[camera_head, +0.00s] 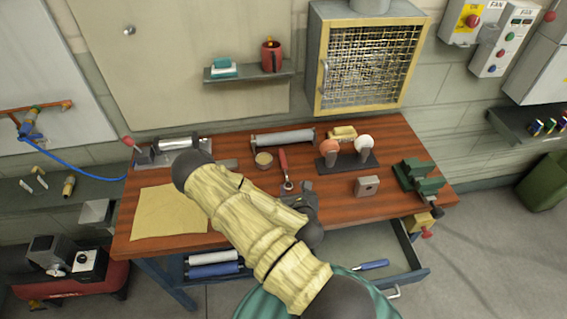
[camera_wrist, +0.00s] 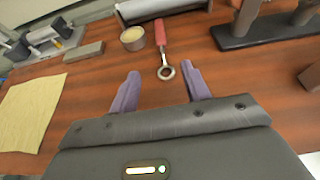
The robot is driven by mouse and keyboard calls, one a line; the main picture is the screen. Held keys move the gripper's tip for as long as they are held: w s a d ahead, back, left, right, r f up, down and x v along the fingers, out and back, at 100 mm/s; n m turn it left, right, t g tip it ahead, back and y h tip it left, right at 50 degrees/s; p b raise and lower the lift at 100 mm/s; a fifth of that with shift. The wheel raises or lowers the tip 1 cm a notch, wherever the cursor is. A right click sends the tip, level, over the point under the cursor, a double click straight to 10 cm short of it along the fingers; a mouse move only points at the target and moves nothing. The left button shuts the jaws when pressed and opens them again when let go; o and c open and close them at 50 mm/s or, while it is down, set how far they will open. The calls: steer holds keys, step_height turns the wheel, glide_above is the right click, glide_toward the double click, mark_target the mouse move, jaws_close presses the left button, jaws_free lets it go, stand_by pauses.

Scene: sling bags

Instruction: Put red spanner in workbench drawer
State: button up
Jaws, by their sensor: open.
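The red spanner (camera_head: 283,160) lies on the wooden workbench (camera_head: 235,150), its red handle toward the back and its metal ring toward me. It also shows in the wrist view (camera_wrist: 161,42), just ahead of the fingertips. My gripper (camera_wrist: 163,78) is open and empty, its two fingers spread with the spanner's ring just beyond the gap. In the head view my gripper (camera_head: 299,191) is close to the ring, partly hidden by my arm. The workbench drawer (camera_head: 362,243) is pulled out at the front right, with a blue-handled tool (camera_head: 373,265) in it. My arm hides its left part.
A small round tin (camera_head: 264,160) stands left of the spanner. A dark stand with rounded-top tools (camera_head: 347,161) is to the right, with a grey block (camera_head: 367,186) and a green vise (camera_head: 419,178) beyond. A yellow cloth (camera_head: 168,212) lies at left.

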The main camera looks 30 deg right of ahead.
mark_target(284, 165)
steer(key=shift+b+x, duration=1.1)
steer(key=shift+b, duration=0.5)
steer(key=b, duration=0.1)
steer(key=w+f+b, duration=0.1)
steer(key=b, duration=0.1)
steer(key=shift+w+d, duration=0.1)
steer(key=shift+d, duration=0.1)
steer(key=b+x, duration=0.2)
steer(key=b, duration=0.2)
steer(key=shift+w+a, duration=0.15)
steer(key=shift+w, duration=0.05)
steer(key=b, duration=0.2)
steer(key=w+b, duration=0.1)
steer(key=b, duration=0.2)
steer(key=shift+d+f, duration=0.25)
steer(key=shift+w+b, duration=0.1)
steer(key=shift+b, duration=0.35)
steer(key=shift+w+d, duration=0.15)
steer(key=shift+w, duration=0.05)
steer(key=shift+p+x, duration=0.35)
steer(key=shift+x, duration=1.85)
steer(key=shift+r, duration=0.1)
